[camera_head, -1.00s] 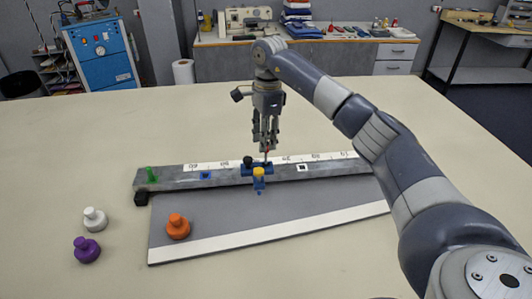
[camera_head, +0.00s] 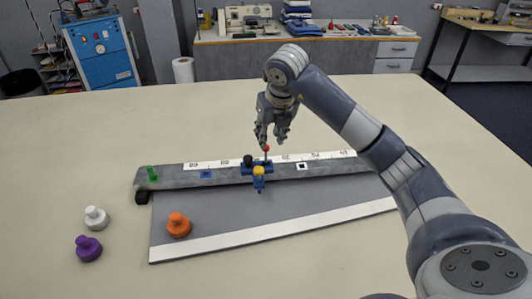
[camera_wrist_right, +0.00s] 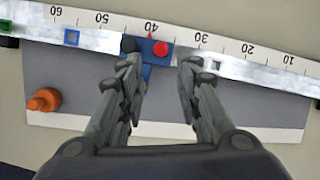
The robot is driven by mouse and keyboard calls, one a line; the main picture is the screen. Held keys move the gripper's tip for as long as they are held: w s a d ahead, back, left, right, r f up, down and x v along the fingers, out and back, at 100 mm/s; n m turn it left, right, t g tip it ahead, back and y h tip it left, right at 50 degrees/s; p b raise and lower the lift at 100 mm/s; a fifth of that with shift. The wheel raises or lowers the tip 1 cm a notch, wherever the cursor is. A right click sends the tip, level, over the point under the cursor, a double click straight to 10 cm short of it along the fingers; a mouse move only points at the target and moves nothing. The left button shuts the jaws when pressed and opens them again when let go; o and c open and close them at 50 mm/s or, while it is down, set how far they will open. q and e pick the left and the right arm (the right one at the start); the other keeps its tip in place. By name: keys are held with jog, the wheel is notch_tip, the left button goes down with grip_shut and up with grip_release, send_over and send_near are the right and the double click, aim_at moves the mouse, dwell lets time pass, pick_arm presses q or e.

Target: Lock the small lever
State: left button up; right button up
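A blue fixture (camera_head: 246,170) sits on the long grey rail (camera_head: 225,177) with a number scale. It carries a thin upright lever with a red knob (camera_head: 267,148), a black knob (camera_head: 248,161) and a yellow part (camera_head: 258,171). In the right wrist view the red knob (camera_wrist_right: 160,48) and black knob (camera_wrist_right: 128,45) show from above. My right gripper (camera_head: 272,143) is open and empty, right by the red knob. In the wrist view the red knob appears between and just beyond my two fingertips (camera_wrist_right: 160,64). My left gripper is not in view.
An orange knob (camera_head: 178,225) stands on the grey board (camera_head: 215,214). White (camera_head: 95,217) and purple (camera_head: 88,248) knobs stand on the table left of it. A green peg (camera_head: 152,174) is at the rail's left end. The table behind the rail is clear.

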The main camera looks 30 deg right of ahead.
aim_at(267, 150)
jog(key=shift+m, duration=0.4)
jog(key=p+x, duration=0.2)
jog(key=x, duration=0.7)
jog(key=shift+w+p, duration=0.1)
jog(key=shift+p, duration=0.25)
jog(key=shift+x, duration=0.75)
jog(key=shift+d, duration=0.1)
grip_shut()
